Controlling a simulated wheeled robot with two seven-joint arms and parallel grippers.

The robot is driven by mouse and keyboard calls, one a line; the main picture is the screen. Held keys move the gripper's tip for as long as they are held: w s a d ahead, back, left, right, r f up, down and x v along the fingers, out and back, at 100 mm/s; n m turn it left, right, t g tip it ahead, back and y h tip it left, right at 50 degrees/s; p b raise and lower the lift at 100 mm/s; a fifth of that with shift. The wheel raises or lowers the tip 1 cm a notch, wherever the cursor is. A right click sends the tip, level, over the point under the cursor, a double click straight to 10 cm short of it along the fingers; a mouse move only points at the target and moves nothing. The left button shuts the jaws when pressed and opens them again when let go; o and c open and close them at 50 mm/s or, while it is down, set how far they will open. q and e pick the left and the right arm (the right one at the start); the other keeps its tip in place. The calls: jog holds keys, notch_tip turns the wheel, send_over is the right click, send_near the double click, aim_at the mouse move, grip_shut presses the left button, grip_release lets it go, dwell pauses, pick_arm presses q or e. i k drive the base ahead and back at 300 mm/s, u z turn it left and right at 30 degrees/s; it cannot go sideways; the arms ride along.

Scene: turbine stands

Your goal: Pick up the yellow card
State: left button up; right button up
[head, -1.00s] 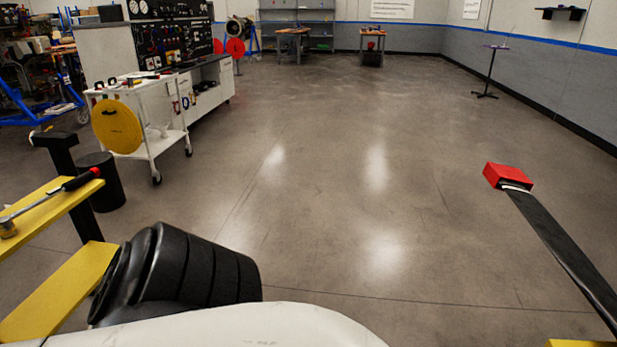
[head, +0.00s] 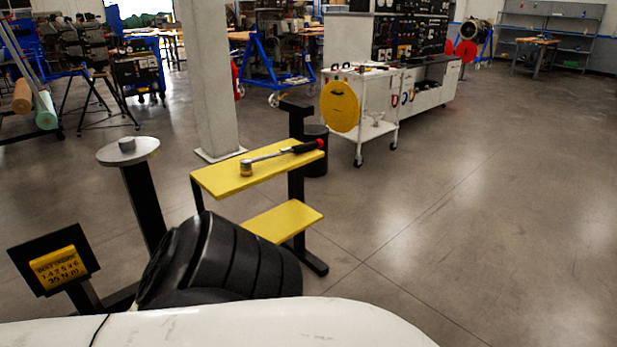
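The yellow card (head: 58,268) with dark printed text rests on a tilted black stand (head: 25,257) at the lower left of the head view. The text looks like a bolt order with numbers and a value in N m. Neither of my grippers shows in this view. A black ribbed part and a white part of my own body fill the bottom and hide the lower part of the card's stand.
A yellow two-level stand (head: 222,180) holds a torque wrench (head: 281,157) with a black and red handle. A black post with a round grey top (head: 128,152) stands between card and yellow stand. A pillar (head: 208,75) rises behind. Floor is clear at right.

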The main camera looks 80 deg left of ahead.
aim_at(55, 269)
jog(key=u, duration=4.2)
jog(key=k, duration=0.45)
jog(key=z, duration=0.95)
jog(key=i, duration=1.3)
jog(key=u, duration=0.9)
